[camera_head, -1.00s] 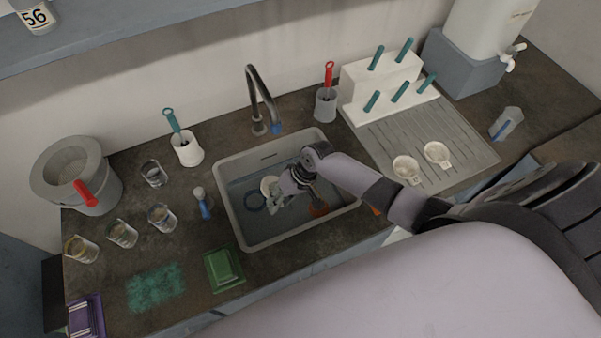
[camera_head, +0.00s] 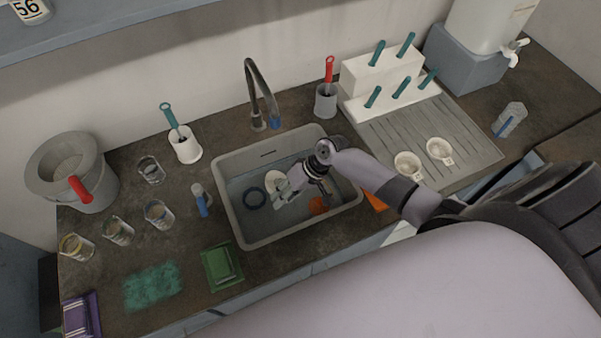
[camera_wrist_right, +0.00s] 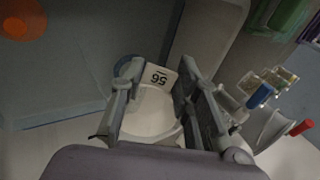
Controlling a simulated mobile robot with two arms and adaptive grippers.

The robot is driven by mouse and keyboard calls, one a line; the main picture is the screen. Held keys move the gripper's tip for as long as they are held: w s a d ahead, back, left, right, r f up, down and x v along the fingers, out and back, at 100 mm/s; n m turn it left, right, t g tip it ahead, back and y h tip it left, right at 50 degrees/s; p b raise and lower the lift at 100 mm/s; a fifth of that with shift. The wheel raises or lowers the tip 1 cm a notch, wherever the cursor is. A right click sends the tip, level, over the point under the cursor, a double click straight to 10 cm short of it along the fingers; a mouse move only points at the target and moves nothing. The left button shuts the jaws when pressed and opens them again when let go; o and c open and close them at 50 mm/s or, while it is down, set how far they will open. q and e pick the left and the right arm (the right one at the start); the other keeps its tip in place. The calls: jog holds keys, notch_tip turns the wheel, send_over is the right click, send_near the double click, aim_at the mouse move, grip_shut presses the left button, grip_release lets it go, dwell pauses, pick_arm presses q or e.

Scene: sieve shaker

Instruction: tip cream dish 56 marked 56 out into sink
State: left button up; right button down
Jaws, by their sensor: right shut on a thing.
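The cream dish 56 (camera_head: 274,178) is over the basin of the grey sink (camera_head: 233,216), partly hidden by my right gripper (camera_head: 284,195). In the right wrist view the dish (camera_wrist_right: 152,112) is between the fingers of my right gripper (camera_wrist_right: 160,98), which is shut on it. Its tab (camera_wrist_right: 160,76) reads 56, upside down in that view. I cannot tell its exact tilt or see any contents clearly. My left gripper is not in view.
A curved tap (camera_head: 262,95) stands behind the sink. A blue ring (camera_head: 254,198) and an orange item (camera_head: 318,205) are in the basin. Two cream dishes (camera_head: 408,164) (camera_head: 439,151) sit on the drainboard (camera_head: 470,155). Several glass beakers (camera_head: 159,214) stand left.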

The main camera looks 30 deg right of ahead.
jog(key=shift+s+d+y+b, duration=0.1)
jog(key=shift+d+y+b, duration=0.25)
jog(key=shift+b, duration=0.2)
jog(key=shift+d+r+y+b, duration=0.25)
jog(key=shift+d+y+b, duration=0.4)
jog(key=shift+b, duration=0.95)
jog(key=shift+s+d+r+t+y+b, duration=0.15)
jog(key=shift+d+t+y+b, duration=0.15)
jog(key=shift+y+b, duration=1.1)
jog(key=shift+s+d+r+t+y+b, duration=0.1)
jog(key=shift+d+t+y+b, duration=0.3)
jog(key=shift+b, duration=1.8)
jog(key=a+h+p, duration=0.1)
jog(key=h+p, duration=0.1)
jog(key=p, duration=0.2)
jog(key=a+g+h+p, duration=0.1)
jog(key=a+h+p, duration=0.1)
jog(key=p, duration=0.3)
jog(key=w+a+h+p, duration=0.1)
jog(key=a+h+p, duration=0.1)
jog(key=p, duration=0.3)
jog(key=shift+w+a+f+g+h, duration=0.1)
jog(key=shift+f+g+h, duration=0.1)
jog(key=shift+g+h, duration=0.2)
jog(key=w+a+f+g+h+p, duration=0.1)
jog(key=a+f+h, duration=0.1)
jog(key=a+h, duration=0.3)
jog(key=shift+w+a+f+p, duration=0.2)
jog(key=shift+a+f+p, duration=0.05)
jog(key=shift+f+p, duration=0.1)
